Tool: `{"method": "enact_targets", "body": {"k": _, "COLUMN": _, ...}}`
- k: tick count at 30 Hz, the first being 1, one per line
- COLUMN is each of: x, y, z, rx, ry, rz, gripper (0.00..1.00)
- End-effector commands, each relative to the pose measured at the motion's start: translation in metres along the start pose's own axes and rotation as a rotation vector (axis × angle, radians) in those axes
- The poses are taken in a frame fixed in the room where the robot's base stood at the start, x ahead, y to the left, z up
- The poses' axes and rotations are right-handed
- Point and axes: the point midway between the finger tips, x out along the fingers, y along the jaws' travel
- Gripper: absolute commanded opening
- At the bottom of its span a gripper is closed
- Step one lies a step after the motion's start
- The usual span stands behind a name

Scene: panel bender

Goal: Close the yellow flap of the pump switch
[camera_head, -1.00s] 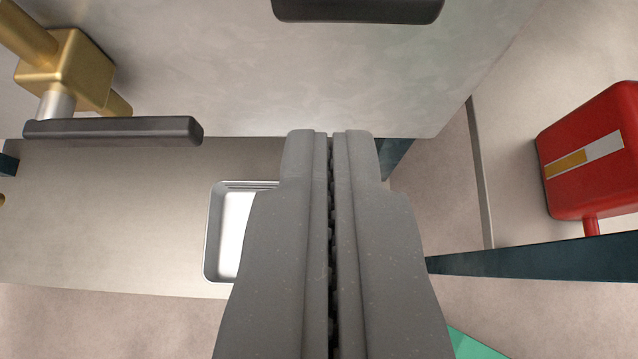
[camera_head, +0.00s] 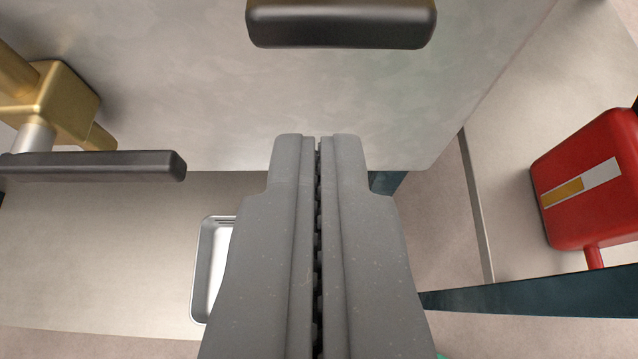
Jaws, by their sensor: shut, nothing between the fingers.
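My gripper (camera_head: 318,142) is shut and empty, its fingers side by side in the middle of the view. Its tips lie over the lower part of a pale metal panel (camera_head: 330,100); I cannot tell whether they touch it. Neither the pump switch nor a yellow flap can be made out in this view.
A brass valve (camera_head: 60,105) with a dark lever (camera_head: 95,166) is at the left. A black bar (camera_head: 340,24) is at the top. A metal tray (camera_head: 201,270) is partly hidden behind my gripper. A red box (camera_head: 590,180) and a dark teal beam (camera_head: 540,298) are at the right.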

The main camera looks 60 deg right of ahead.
Motion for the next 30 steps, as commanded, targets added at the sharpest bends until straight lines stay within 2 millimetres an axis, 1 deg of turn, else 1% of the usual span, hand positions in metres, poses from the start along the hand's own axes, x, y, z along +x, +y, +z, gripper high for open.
{"method": "enact_targets", "body": {"k": 9, "x": -0.006, "y": -0.001, "z": -0.011, "rx": 0.002, "ry": 0.002, "rz": -0.003, "gripper": 0.00}}
{"method": "enact_targets", "body": {"k": 14, "x": -0.008, "y": -0.001, "z": -0.014, "rx": 0.000, "ry": 0.001, "rz": -0.002, "gripper": 0.00}}
{"method": "enact_targets", "body": {"k": 23, "x": -0.009, "y": -0.001, "z": -0.012, "rx": -0.001, "ry": 0.001, "rz": -0.002, "gripper": 0.00}}
{"method": "enact_targets", "body": {"k": 26, "x": -0.014, "y": -0.002, "z": -0.010, "rx": 0.000, "ry": 0.001, "rz": -0.001, "gripper": 0.00}}
{"method": "enact_targets", "body": {"k": 30, "x": -0.025, "y": -0.003, "z": -0.003, "rx": -0.001, "ry": 0.001, "rz": 0.001, "gripper": 0.00}}
